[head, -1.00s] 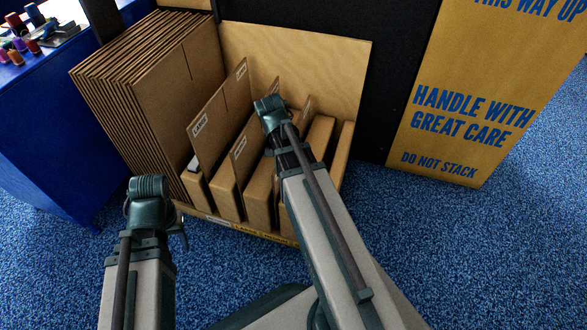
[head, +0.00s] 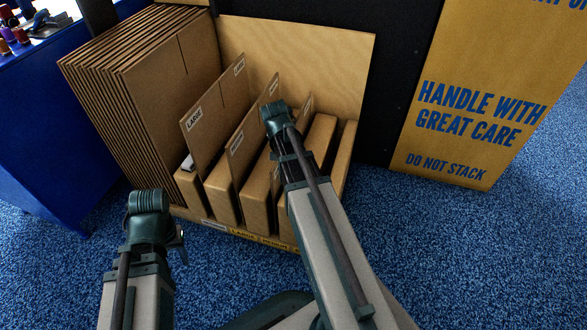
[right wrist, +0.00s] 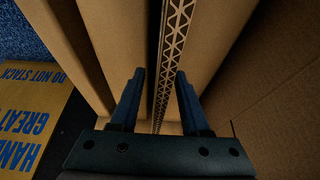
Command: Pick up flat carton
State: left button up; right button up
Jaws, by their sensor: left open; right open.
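Flat cartons stand on edge in a divided wooden rack (head: 362,78). A thick row of tall flat cartons (head: 165,85) fills its left side. To the right are a divider card labelled LARGE (head: 207,105) and one that seems to read MEDIUM (head: 250,135); a smaller card is partly hidden by my right arm. My right gripper (right wrist: 160,73) is open, and the corrugated edge of a flat carton (right wrist: 168,75) runs between its fingers without visible clamping. My left gripper (head: 152,207) is open and empty in front of the rack's left front corner; its fingers are mostly hidden.
A blue-covered table (head: 60,130) with spools stands at the left. A big printed carton (head: 470,100) reading HANDLE WITH GREAT CARE stands right of the rack, past a black panel (head: 395,90). Blue carpet (head: 450,260) is clear at the lower right.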

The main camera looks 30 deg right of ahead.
jog(key=shift+f, duration=0.1)
grip_shut()
dwell(1.4)
